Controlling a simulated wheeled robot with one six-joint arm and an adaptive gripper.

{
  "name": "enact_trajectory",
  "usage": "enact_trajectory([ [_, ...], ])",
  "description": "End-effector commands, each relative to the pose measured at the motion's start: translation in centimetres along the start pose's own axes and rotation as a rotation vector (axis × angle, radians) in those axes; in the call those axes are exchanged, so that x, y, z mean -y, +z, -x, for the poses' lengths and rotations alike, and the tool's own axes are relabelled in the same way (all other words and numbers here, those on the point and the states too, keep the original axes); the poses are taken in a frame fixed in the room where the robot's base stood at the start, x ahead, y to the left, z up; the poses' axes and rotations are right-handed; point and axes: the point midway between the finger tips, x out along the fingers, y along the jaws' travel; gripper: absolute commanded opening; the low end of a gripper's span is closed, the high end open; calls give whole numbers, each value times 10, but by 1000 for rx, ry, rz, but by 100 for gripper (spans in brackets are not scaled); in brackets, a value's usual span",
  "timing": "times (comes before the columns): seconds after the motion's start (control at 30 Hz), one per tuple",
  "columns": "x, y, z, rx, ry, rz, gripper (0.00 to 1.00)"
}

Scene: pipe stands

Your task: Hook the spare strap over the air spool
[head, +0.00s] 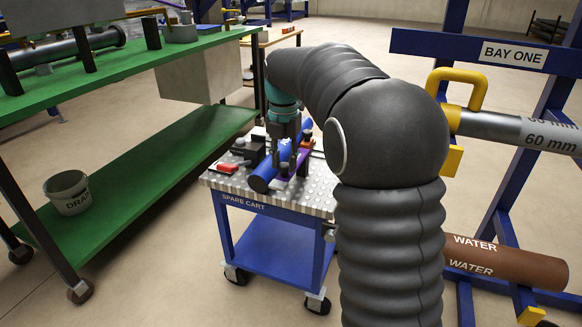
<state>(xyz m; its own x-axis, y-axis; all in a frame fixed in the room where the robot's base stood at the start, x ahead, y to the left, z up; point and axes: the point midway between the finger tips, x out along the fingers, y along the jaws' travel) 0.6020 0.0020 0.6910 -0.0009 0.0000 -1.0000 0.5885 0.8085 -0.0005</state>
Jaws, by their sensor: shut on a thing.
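My gripper (284,160) reaches down over the spare cart. It is shut on a small purple piece (303,157), which looks like the spare strap. My fingers hide much of it, and its exact shape is too small to tell. A blue pipe (262,181) lies slantwise on the cart top, beside and partly behind my fingers. It may be the air spool, but no label shows on it. I cannot tell whether the purple piece touches the pipe.
The cart top (318,192) also holds black blocks and a red piece (227,168). A green bench (150,160) with a drain bucket (68,192) stands left. At right, a blue rack (470,45) bears a grey pipe (500,129) with a yellow strap (462,88) and a brown water pipe (530,267).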

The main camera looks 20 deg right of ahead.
Motion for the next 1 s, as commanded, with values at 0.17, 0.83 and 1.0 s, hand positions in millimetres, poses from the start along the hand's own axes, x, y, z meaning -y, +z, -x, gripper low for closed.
enact_trajectory([
  [0.17,-11,2,2,0,0,3,20],
  [0.83,-42,7,0,1,1,2,21],
  [1.0,-42,7,0,1,1,1,21],
])
